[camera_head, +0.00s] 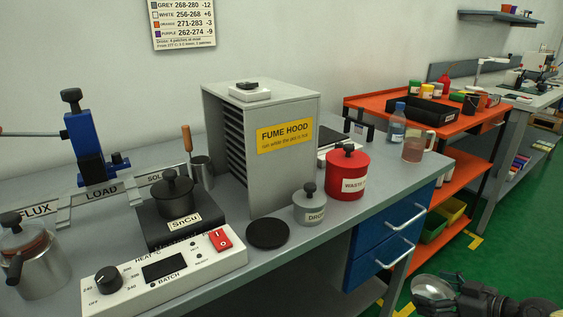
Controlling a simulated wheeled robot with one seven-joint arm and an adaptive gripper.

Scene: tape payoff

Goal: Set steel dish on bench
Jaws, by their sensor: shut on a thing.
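The steel dish (431,289) is a shiny, bowl-like metal piece at the bottom right of the head view. My dark gripper (456,288) is shut on it, on the dish's right side. The picture's bottom edge cuts off part of the gripper, and the fingers are hard to make out. The gripper and dish are in front of and to the right of the bench (325,215), over the green floor. The bench has a grey top and blue drawers at its right end.
On the bench are a fume hood (287,170), a red waste pot (347,176), a grey drum (309,208), a black disc (268,234), an SnCu pot (177,196) and a heater panel (165,273). An orange cart (462,127) stands behind at right. Some bare bench top shows near the front edge.

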